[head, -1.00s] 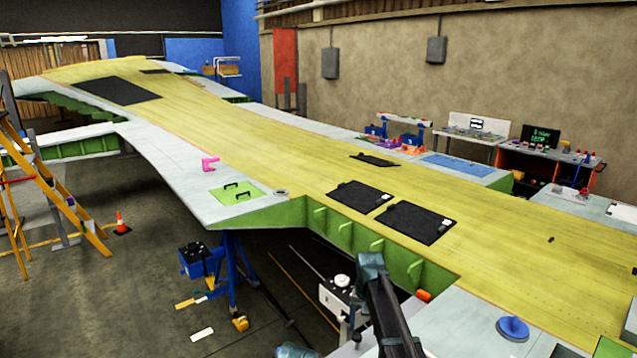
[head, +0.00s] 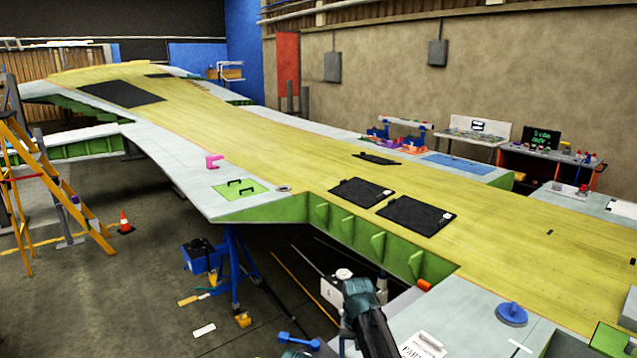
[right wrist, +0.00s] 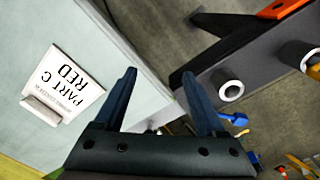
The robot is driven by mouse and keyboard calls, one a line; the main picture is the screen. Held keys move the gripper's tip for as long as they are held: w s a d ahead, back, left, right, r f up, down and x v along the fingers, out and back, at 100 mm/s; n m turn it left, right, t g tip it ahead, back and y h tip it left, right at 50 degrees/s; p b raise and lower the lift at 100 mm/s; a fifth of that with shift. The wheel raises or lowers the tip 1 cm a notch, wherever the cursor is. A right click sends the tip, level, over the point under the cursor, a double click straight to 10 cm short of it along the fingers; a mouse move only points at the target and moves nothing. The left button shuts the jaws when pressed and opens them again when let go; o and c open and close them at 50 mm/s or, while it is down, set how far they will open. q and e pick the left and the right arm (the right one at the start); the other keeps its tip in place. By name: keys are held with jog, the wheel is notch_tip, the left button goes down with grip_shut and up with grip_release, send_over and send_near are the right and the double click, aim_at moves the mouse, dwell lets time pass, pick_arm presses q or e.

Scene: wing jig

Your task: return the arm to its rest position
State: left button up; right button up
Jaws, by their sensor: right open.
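My right gripper (right wrist: 158,88) is open in the right wrist view, with nothing between its two dark blue fingers. It hangs over the gap between a pale panel (right wrist: 140,60) and a dark bench-like piece (right wrist: 250,55). In the head view, a dark arm that looks like my right arm (head: 372,325) comes in from the bottom, just in front of the wing's near edge. Its fingertips cannot be made out there. My left gripper is not in view.
A white sign reading PART C RED (right wrist: 62,85) is on the pale panel beside my right gripper. A blue dumbbell-shaped object (head: 298,341) lies low at left of the arm. The large wing (head: 270,150) fills the space beyond, with a blue disc (head: 511,314) on its near right surface.

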jog(key=s+a+f+n+b, duration=0.2)
jog(key=s+f+b, duration=0.3)
jog(key=s, duration=0.6)
jog(key=s+a+f+n+b, duration=0.2)
jog(key=s+f+b, duration=0.3)
jog(key=s, duration=0.5)
jog(key=shift+s+f+n+h+b, duration=0.3)
jog(key=shift+s+f+n+h, duration=0.15)
jog(key=shift+f, duration=0.45)
jog(key=shift+w, duration=0.1)
